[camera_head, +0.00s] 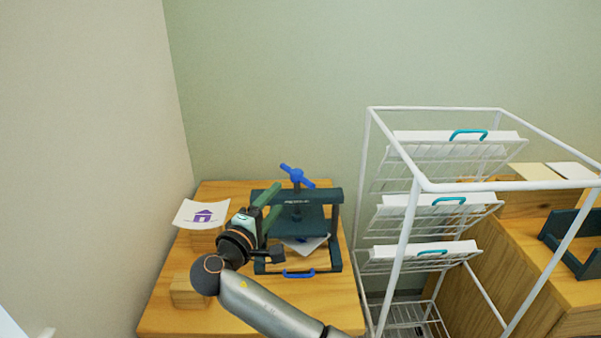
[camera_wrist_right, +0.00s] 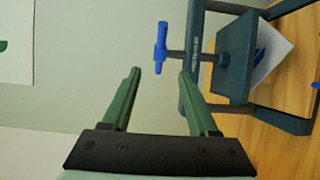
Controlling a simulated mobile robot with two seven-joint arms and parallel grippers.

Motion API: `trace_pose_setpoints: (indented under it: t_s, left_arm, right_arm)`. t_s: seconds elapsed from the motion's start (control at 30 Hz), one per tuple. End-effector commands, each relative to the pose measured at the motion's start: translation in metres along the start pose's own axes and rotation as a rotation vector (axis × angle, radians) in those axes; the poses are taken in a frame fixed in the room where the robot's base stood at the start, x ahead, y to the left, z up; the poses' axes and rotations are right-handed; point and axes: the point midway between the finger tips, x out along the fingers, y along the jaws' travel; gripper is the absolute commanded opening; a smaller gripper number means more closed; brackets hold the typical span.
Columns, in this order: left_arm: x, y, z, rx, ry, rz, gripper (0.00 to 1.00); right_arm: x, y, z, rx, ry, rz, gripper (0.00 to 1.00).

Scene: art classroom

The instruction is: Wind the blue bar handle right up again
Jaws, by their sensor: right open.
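The blue bar handle (camera_head: 297,176) tops the screw of a dark teal press (camera_head: 337,225) on the wooden table. In the head view the bar lies slanted, above the crossbar. My right gripper (camera_head: 271,203) is left of the screw, with its green fingers apart and empty. The right wrist view shows the handle (camera_wrist_right: 161,48) beyond and between the open fingertips (camera_wrist_right: 159,74), apparently not touching them. The press plate (camera_wrist_right: 236,58) hangs above a white sheet (camera_wrist_right: 272,58) with a blue print. My arm hides the press's left front. My left gripper is out of view.
A printed card (camera_head: 190,214) rests on a wooden block at the left, and another block (camera_head: 186,292) stands in front. A blue pull (camera_head: 298,273) is at the press's front. A white wire rack (camera_head: 405,260) with sheets stands close on the right. A wall borders the left.

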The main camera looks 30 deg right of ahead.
Motion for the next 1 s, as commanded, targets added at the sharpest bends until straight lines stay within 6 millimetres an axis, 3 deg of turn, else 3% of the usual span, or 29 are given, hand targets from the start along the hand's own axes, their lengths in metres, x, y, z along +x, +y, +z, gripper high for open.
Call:
trace_pose_setpoints:
  t_s: [0.17,0.6,0.8,1.0]
  left_arm:
    - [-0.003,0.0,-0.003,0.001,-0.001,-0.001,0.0]
    - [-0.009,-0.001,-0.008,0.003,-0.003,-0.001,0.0]
    - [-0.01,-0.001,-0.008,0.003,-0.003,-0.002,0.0]
    - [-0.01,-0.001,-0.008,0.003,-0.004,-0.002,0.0]
  right_arm:
    - [0.023,0.002,0.001,-0.002,-0.004,0.003,0.6]
    - [0.106,0.001,0.001,-0.002,-0.002,0.0,0.6]
    - [0.121,0.0,0.0,0.0,0.0,-0.002,0.6]
    - [0.123,-0.001,0.0,0.0,0.001,-0.002,0.6]
